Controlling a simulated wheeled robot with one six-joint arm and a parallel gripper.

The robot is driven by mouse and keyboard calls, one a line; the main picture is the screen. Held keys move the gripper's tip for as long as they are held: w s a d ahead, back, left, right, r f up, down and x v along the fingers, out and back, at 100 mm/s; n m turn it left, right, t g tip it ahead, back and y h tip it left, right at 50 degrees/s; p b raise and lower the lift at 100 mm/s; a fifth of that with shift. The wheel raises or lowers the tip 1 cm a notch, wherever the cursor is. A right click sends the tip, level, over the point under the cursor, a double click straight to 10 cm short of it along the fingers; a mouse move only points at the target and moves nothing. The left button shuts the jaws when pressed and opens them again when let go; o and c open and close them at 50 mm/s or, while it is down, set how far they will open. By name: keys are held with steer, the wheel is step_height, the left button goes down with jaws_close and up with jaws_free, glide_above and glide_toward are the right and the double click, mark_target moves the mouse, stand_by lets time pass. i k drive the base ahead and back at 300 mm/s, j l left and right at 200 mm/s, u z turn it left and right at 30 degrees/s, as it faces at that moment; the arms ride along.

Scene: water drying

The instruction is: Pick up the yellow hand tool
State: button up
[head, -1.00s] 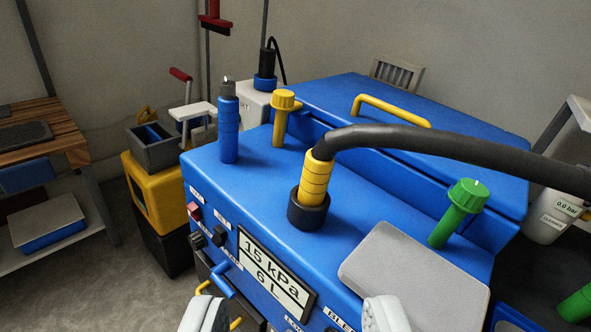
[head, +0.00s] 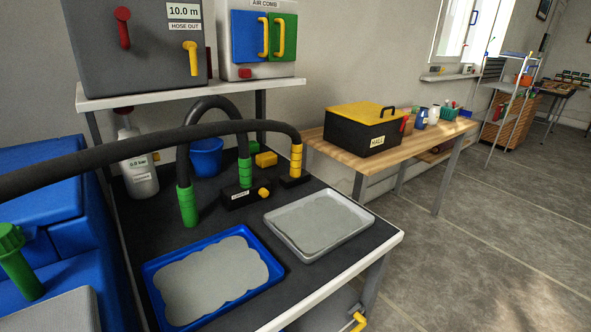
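A yellow ribbed cuff (head: 296,161) on the end of a thick black hose (head: 130,145) stands upright on the right side of the dark bench. A flat black foot (head: 294,181) is at its lower end. I cannot tell for certain whether this is the yellow hand tool. A second, shorter hose arches between two green cuffs, one at the front (head: 187,205) and one behind (head: 245,172). The rear one meets a black block (head: 244,194) with a yellow knob. My gripper is not in this view.
A blue tray (head: 275,262) and a grey tray (head: 367,218) with grey puddle shapes lie on the front of the bench. A blue bucket (head: 206,157) and a bottle (head: 138,165) stand behind. A shelf (head: 190,87) overhangs the back. Open floor (head: 470,260) lies right.

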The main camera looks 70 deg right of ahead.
mark_target(297, 176)
steer(key=z, duration=1.95)
